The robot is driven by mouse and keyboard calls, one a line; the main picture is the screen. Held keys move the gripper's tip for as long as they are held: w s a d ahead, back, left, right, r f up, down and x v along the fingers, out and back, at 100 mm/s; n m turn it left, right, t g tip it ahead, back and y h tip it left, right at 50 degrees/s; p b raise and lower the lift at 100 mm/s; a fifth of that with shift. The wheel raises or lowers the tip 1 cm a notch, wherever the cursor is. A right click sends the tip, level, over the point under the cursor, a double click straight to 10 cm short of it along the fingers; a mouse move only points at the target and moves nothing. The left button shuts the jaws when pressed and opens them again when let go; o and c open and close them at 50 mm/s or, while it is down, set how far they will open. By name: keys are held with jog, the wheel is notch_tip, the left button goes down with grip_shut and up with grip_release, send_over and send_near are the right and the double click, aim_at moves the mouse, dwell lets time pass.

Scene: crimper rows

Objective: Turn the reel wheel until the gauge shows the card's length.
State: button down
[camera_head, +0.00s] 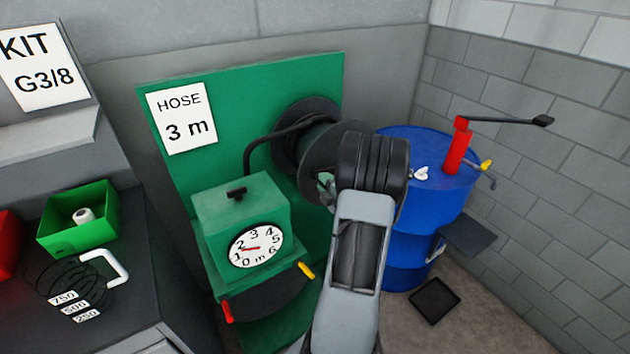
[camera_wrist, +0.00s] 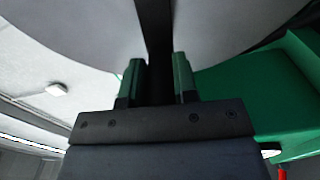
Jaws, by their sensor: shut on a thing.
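The hose reel wheel (camera_head: 314,160) is a dark grey disc in front of the green board (camera_head: 235,100), partly hidden by my arm. In the wrist view, my gripper (camera_wrist: 157,75) is shut on a dark bar (camera_wrist: 154,25) that crosses the pale wheel face (camera_wrist: 230,25). The gripper's fingertips are hidden behind my wrist in the head view. The white round gauge (camera_head: 256,247) on the green box has marks from 0 to 6 m. Its red needle points left, close to the 2. The card (camera_head: 183,118) reads "HOSE 3 m".
A blue drum (camera_head: 432,200) with a red pump (camera_head: 458,147) stands right of the reel. A black tray (camera_head: 435,301) lies on the floor.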

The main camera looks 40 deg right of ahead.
jog(key=shift+d+r+p, duration=0.2)
jog(key=shift+r+p, duration=0.15)
jog(key=shift+r, duration=0.2)
jog(key=shift+d+r+p, duration=0.15)
jog(key=shift+r+p, duration=0.2)
jog(key=shift+r, duration=0.2)
jog(key=c, duration=0.9)
grip_release()
jog(key=shift+s, duration=0.1)
jog(key=b+v, duration=0.2)
jog(key=v, duration=1.2)
